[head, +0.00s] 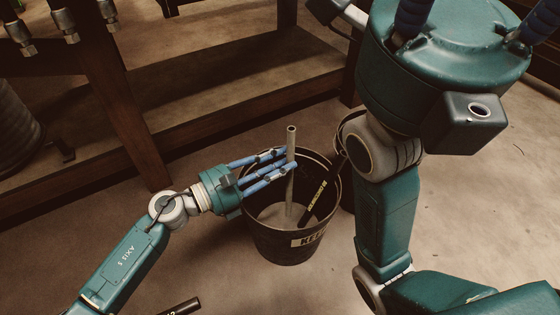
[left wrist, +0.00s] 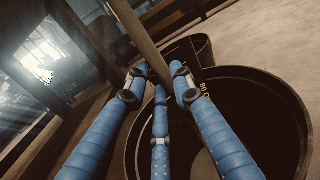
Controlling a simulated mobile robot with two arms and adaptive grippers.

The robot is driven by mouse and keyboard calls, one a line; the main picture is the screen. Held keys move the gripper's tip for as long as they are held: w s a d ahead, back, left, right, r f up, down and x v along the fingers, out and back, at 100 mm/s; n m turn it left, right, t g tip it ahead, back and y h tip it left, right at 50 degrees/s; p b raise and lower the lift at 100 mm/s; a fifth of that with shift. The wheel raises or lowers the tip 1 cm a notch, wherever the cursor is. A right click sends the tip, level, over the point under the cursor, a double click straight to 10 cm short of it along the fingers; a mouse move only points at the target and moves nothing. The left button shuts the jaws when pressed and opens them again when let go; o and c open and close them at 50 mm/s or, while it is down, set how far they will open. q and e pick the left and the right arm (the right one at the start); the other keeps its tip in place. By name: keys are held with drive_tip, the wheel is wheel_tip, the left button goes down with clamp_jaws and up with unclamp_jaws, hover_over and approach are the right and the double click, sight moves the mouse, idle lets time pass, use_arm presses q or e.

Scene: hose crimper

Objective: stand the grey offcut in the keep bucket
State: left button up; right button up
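The grey offcut (head: 291,180) is a slim grey tube, nearly upright, with its lower part inside the keep bucket (head: 287,245). The bucket is dark, with a pale label on its front. My left gripper (head: 290,158) has its blue fingers closed around the offcut above the bucket's left rim. In the left wrist view the offcut (left wrist: 147,40) passes between the fingertips (left wrist: 158,80), and the bucket (left wrist: 290,95) lies beyond. The offcut's lower end appears to be at the bucket's floor; contact is hard to judge. My right gripper is out of view.
A black hose piece (head: 314,204) with yellow markings leans inside the bucket at the right. A second dark bucket (head: 346,130) stands behind, partly hidden by my arm. A dark tube (head: 181,307) shows at the bottom edge. A wooden bench (head: 125,110) stands behind left.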

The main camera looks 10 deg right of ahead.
use_arm(q)
drive_tip(key=o, duration=0.3)
drive_tip(key=v, duration=1.2)
idle(0.6)
